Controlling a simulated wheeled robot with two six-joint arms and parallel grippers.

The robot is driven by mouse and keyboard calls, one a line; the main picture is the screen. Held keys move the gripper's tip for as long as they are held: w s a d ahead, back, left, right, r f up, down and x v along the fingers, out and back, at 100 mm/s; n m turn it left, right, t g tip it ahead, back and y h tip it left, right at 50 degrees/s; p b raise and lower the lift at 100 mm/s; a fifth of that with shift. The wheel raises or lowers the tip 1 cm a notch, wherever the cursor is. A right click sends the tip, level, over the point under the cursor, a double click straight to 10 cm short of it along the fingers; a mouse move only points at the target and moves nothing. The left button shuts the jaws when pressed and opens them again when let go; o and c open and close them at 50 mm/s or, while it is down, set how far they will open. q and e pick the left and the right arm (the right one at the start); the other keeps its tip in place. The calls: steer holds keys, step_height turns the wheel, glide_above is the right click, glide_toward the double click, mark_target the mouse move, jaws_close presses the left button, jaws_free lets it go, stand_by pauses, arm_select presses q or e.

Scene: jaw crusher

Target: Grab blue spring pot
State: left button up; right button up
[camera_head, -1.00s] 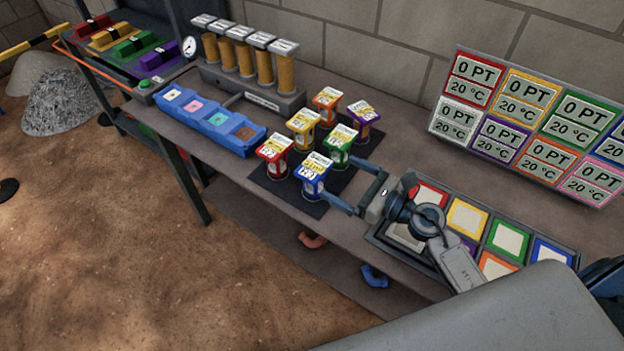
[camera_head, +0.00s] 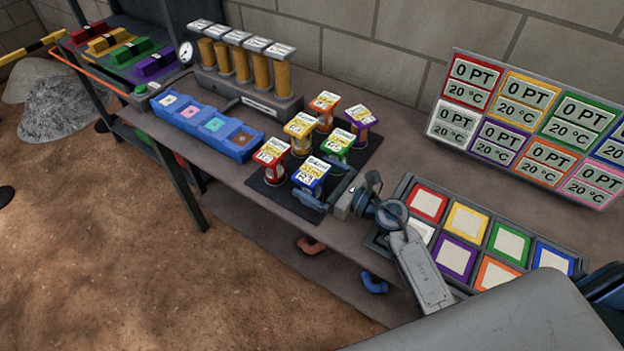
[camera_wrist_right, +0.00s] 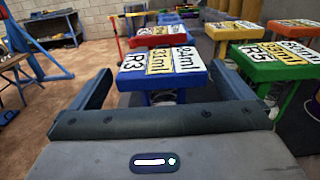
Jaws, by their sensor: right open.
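The blue spring pot (camera_head: 311,174) stands at the front right of a dark mat on the bench, with a labelled blue lid. It also shows in the right wrist view (camera_wrist_right: 163,66), straight ahead. My right gripper (camera_head: 322,196) is open, with its fingers to either side of the pot at its near right side. In the right wrist view the two open fingers (camera_wrist_right: 165,95) flank the pot's body just below the lid. I cannot tell whether they touch it. My left gripper is not in view.
Red (camera_head: 270,152), green (camera_head: 337,144), yellow (camera_head: 300,126), orange (camera_head: 325,104) and purple (camera_head: 361,116) pots stand close by on the mat (camera_head: 268,188). A tray of coloured squares (camera_head: 405,188) lies to the right. A blue block rack (camera_head: 240,150) stands to the left.

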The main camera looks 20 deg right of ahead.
mark_target(301, 168)
steer(key=x, duration=0.4)
steer(key=shift+r, duration=0.1)
steer(key=shift+d, duration=0.1)
steer(key=shift+c, duration=1.3)
steer(key=c, duration=0.9)
steer(key=shift+r, duration=0.1)
steer(key=shift+c, duration=0.2)
